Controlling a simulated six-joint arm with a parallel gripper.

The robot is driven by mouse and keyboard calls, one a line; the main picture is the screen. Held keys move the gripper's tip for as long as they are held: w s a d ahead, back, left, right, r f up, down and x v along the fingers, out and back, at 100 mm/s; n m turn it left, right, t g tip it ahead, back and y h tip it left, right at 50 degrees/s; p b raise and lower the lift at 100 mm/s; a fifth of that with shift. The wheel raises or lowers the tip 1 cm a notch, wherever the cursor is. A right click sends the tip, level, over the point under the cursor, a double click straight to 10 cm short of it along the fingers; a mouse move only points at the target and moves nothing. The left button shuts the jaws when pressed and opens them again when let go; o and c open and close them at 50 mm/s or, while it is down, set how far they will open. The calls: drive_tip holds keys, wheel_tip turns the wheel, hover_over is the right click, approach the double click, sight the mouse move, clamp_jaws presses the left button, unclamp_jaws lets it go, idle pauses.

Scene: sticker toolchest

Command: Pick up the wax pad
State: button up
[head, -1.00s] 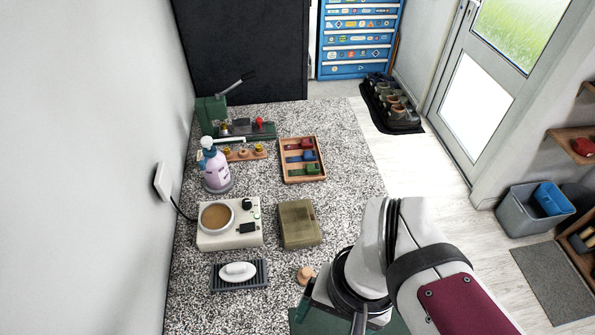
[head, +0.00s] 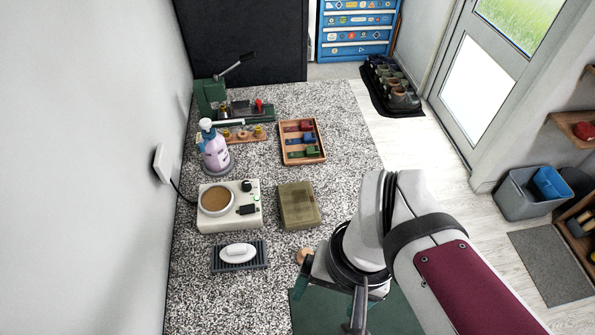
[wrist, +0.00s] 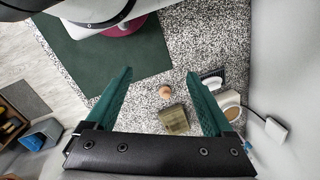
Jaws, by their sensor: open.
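No object is plainly recognisable as the wax pad. A small round tan-pink piece (head: 304,255) lies on the speckled counter, partly behind my gripper (head: 326,300) in the head view. In the wrist view this round piece (wrist: 166,92) shows whole, beyond and roughly between the fingers. My gripper (wrist: 159,73) is open, with two green fingers spread and nothing between them. A white pot unit with brown contents (head: 216,200) stands further back. A white oval piece (head: 237,252) rests on a dark ribbed tray (head: 221,265).
An olive box (head: 299,205) sits behind the round piece. Further back are a spray bottle (head: 215,152), a wooden tray (head: 302,162) with coloured blocks, and a green press (head: 211,95). A dark green mat (wrist: 105,65) lies on the near side.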

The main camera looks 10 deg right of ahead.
drive_tip(key=w+f+n+h, duration=0.15)
drive_tip(key=w+n, duration=0.65)
drive_tip(key=n, duration=2.3)
hover_over(306, 252)
wheel_tip(306, 252, down, 4)
drive_tip(key=shift+n, duration=0.3)
wheel_tip(306, 252, down, 16)
drive_tip(key=shift+f, duration=0.15)
clamp_jaws()
drive_tip(key=shift+w+r, duration=0.1)
drive_tip(key=shift+r, duration=2.1)
drive_tip(key=s+d+r, duration=0.5)
drive_tip(key=d+r, duration=0.1)
drive_tip(key=d, duration=0.4)
drive_tip(key=shift+d+r, duration=0.35)
drive_tip(key=shift+d, duration=0.05)
drive_tip(key=c, duration=0.7)
unclamp_jaws()
drive_tip(key=shift+w, duration=0.1)
drive_tip(key=c, duration=0.6)
